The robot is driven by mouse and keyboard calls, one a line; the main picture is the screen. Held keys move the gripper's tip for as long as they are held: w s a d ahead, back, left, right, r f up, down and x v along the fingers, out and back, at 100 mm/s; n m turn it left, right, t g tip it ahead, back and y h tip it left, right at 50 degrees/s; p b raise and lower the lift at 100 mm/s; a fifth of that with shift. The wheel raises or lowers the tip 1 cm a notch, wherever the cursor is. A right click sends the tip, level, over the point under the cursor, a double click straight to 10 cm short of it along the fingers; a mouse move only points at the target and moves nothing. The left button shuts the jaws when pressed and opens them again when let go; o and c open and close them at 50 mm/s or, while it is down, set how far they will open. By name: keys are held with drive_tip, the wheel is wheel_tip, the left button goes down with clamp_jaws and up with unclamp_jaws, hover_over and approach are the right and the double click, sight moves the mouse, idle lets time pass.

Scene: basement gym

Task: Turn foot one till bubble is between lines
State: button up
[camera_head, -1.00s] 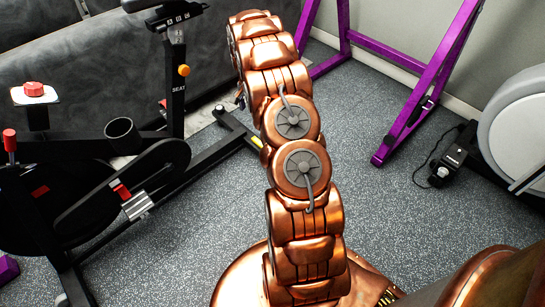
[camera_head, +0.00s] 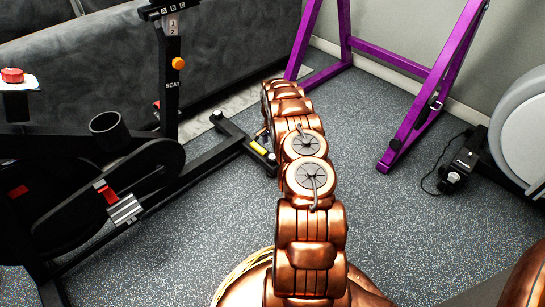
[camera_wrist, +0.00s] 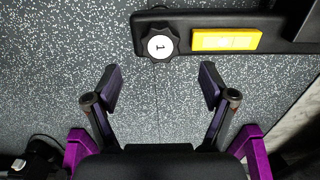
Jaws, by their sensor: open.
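Foot one (camera_wrist: 160,44) is a dark knob with a white disc marked 1. It sits at the left end of a black bar (camera_wrist: 276,24) near the top of the wrist view. A yellow level (camera_wrist: 226,40) is on the bar, right of the knob; its bubble and lines are too small to read. My gripper (camera_wrist: 161,84) is open and empty, its fingers spread below the knob in the picture and apart from it. In the head view the bar (camera_head: 232,132) and yellow level (camera_head: 258,147) show at the bike's base; my arm hides my gripper there.
The exercise bike (camera_head: 128,185) stands at left, with its seat post (camera_head: 171,75) above the bar. A purple frame (camera_head: 425,110) stands at the back right. A white round machine (camera_head: 522,130) and a black box with a cord (camera_head: 455,172) are at right. Speckled floor (camera_head: 385,225) between is clear.

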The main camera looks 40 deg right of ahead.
sight(272, 156)
wheel_tip(272, 156, down, 6)
drive_tip(key=shift+f+b, duration=0.15)
drive_tip(key=shift+b, duration=0.9)
drive_tip(key=c, duration=1.2)
